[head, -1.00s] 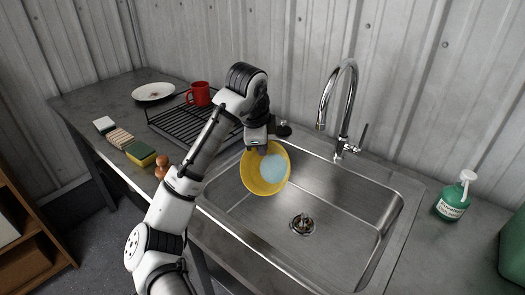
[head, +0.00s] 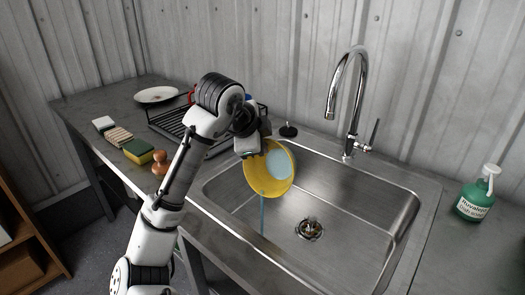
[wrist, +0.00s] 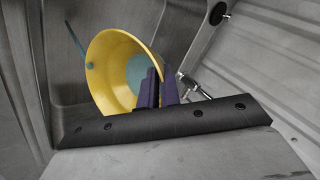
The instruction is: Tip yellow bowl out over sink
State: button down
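The yellow bowl (head: 258,182) is held tilted over the left part of the steel sink (head: 345,215). Pale blue liquid lies inside it, and a thin blue stream falls from its lower rim into the sink. My gripper (head: 252,147) is at the bowl's upper rim, its fingers mostly hidden by my wrist. In the wrist view the dark purple fingers (wrist: 158,90) are closed over the rim of the bowl (wrist: 108,62), with the stream (wrist: 80,45) leaving at the left.
A chrome faucet (head: 349,100) stands behind the sink, right of the bowl. A green soap bottle (head: 474,200) is on the right counter. A black dish rack (head: 165,125), a white plate (head: 156,95), sponges (head: 139,150) and a wooden-handled brush (head: 160,162) are on the left.

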jog(key=shift+s+a+f+t+h+b, duration=0.3)
jog(key=shift+t+b, duration=0.25)
jog(key=shift+b, duration=0.8)
jog(key=shift+s+a+f+t+h+b, duration=0.1)
jog(key=shift+s+f+t+h+b, duration=0.3)
jog(key=shift+b, duration=1)
jog(key=shift+s+a+f+t+h+b, duration=0.15)
jog(key=shift+t+h+b, duration=0.25)
jog(key=shift+t+b, duration=0.65)
jog(key=b, duration=0.3)
jog(key=shift+s+a+f+t+h+b, duration=0.2)
jog(key=shift+f+t+h+b, duration=0.1)
jog(key=shift+f+t, duration=0.1)
jog(key=shift+s+f+t+b, duration=0.15)
jog(key=shift+t+b, duration=0.15)
jog(key=shift+b, duration=0.55)
jog(key=shift+a+h+b, duration=0.1)
jog(key=shift+h+b, duration=0.2)
